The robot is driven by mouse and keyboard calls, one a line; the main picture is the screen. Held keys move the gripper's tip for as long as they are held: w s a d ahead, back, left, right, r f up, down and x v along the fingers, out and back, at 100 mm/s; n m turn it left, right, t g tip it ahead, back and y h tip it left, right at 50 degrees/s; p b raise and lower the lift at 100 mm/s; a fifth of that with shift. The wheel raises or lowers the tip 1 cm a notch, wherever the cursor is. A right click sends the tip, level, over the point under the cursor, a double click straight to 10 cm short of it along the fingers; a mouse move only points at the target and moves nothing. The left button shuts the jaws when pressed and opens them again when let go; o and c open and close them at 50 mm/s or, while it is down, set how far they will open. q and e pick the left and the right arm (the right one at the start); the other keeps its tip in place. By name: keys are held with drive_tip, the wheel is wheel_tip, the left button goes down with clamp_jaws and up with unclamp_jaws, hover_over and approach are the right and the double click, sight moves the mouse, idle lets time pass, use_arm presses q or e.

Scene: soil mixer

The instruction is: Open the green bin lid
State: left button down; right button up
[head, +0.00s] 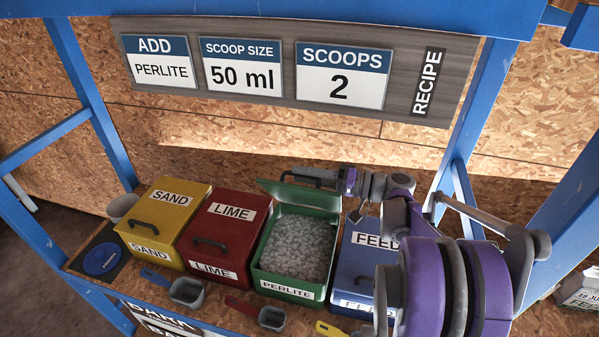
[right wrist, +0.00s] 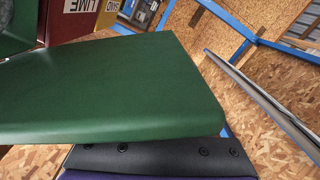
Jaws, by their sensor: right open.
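The green bin (head: 290,291), labelled PERLITE, stands in the row on the shelf. Its green lid (head: 300,194) is raised at the back of the bin, and white-grey granules (head: 298,246) show inside. My right gripper (head: 290,177) reaches in from the right, at the far upper edge of the raised lid. It is open. In the right wrist view the lid (right wrist: 120,88) fills much of the picture, just beyond a dark finger of the gripper. I cannot tell whether the finger touches the lid. My left gripper is not in view.
A yellow SAND bin (head: 148,243) and red LIME bin (head: 205,256) stand left, lids shut. The blue FEED bin (head: 352,284) stands right, partly hidden by my arm. A recipe board (head: 290,70) hangs above.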

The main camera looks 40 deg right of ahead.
drive_tip(key=shift+w+a, duration=0.45)
drive_tip(key=shift+w, duration=0.1)
clamp_jaws()
idle(1.1)
